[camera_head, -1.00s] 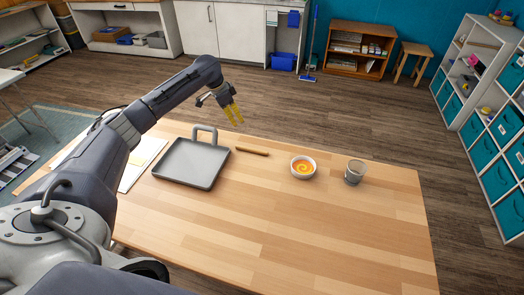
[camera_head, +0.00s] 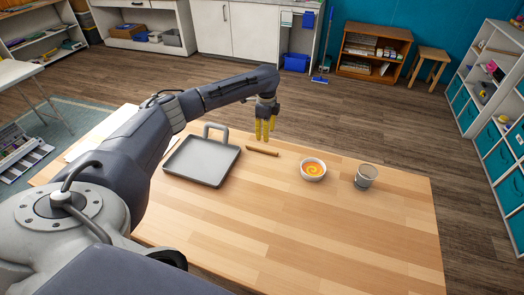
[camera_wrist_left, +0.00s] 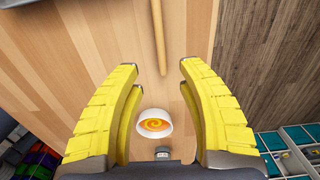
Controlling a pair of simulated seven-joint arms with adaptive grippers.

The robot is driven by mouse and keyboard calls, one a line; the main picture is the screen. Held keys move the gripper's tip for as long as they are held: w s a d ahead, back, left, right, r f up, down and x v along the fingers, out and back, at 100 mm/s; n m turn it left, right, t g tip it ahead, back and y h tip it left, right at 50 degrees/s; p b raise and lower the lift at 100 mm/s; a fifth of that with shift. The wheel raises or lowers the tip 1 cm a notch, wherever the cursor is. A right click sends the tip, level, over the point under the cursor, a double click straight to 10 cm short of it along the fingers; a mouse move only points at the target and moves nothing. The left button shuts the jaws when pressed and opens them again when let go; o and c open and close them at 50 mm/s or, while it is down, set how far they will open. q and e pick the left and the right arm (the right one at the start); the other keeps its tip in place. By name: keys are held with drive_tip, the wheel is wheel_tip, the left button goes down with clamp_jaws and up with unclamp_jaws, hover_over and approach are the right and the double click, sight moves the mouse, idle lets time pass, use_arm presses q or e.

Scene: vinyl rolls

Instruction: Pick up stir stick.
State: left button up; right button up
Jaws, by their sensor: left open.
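The stir stick (camera_head: 262,151) is a thin brown wooden rod lying on the table, between the grey tray and the white bowl. It also shows in the left wrist view (camera_wrist_left: 160,38), running in from the top edge, ahead of the fingers. My left gripper (camera_head: 265,130) has yellow fingers pointing down, above and just behind the stick in the head view. In the left wrist view the fingers (camera_wrist_left: 158,105) are spread wide with nothing between them at their tips. My right gripper is not in view.
A grey tray with a handle (camera_head: 202,161) lies left of the stick. A white bowl of orange swirled liquid (camera_head: 313,169) and a grey cup (camera_head: 366,176) stand to its right. The wooden table (camera_head: 320,230) is clear at the front.

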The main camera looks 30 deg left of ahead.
sight(265, 149)
use_arm(q)
drive_tip(key=shift+f, duration=5)
drive_tip(key=shift+o, duration=0.2)
clamp_jaws()
